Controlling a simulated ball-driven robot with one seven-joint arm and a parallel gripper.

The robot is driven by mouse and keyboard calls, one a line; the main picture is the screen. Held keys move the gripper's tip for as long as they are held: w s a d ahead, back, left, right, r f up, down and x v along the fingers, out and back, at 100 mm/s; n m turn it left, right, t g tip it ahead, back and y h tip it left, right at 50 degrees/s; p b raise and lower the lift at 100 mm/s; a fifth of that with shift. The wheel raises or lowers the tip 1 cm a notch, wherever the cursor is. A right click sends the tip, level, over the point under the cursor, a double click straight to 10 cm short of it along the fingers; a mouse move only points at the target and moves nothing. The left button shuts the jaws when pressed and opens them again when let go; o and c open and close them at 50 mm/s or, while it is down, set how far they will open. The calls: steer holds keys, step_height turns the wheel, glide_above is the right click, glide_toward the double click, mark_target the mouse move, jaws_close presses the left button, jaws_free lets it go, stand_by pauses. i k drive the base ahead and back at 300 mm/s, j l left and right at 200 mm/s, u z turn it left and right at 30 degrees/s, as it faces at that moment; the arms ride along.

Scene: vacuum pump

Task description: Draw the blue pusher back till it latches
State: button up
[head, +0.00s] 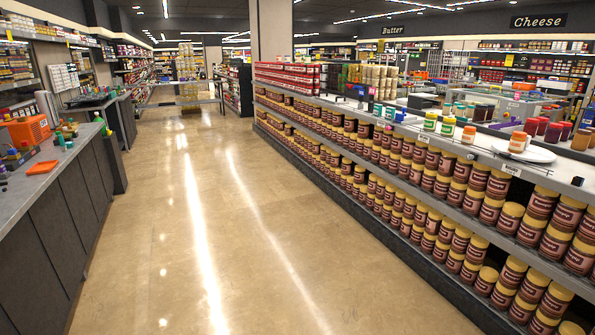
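No blue pusher can be made out for certain in the head view. Several small coloured parts (18,157), some bluish, stand on the grey counter (75,155) at the left edge, too small to tell apart. An orange box-shaped device (27,130) stands behind them on the same counter. My gripper is not in view, so its place relative to these things is not shown.
A wide, shiny floor aisle (190,220) runs clear ahead. A long shelf (400,205) of brown jars with yellow lids lines the right side. A white plate (525,152) and several small jars sit on its top. A flat orange piece (42,167) lies near the left counter's edge.

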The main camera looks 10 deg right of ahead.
mark_target(400, 117)
steer(key=i+z, duration=0.2)
steer(key=i, duration=1.85)
steer(key=i+z, duration=0.1)
steer(key=i, duration=0.4)
steer(key=i+j+z, duration=0.1)
steer(key=i, duration=0.4)
steer(key=i+j+z, duration=0.15)
steer(key=i, duration=0.35)
steer(key=i+j+z, duration=0.1)
steer(key=i+j, duration=0.15)
steer(key=i, duration=0.25)
steer(key=i+j+z, duration=0.15)
steer(key=i, duration=0.15)
steer(key=i+j+z, duration=0.15)
steer(key=i, duration=0.15)
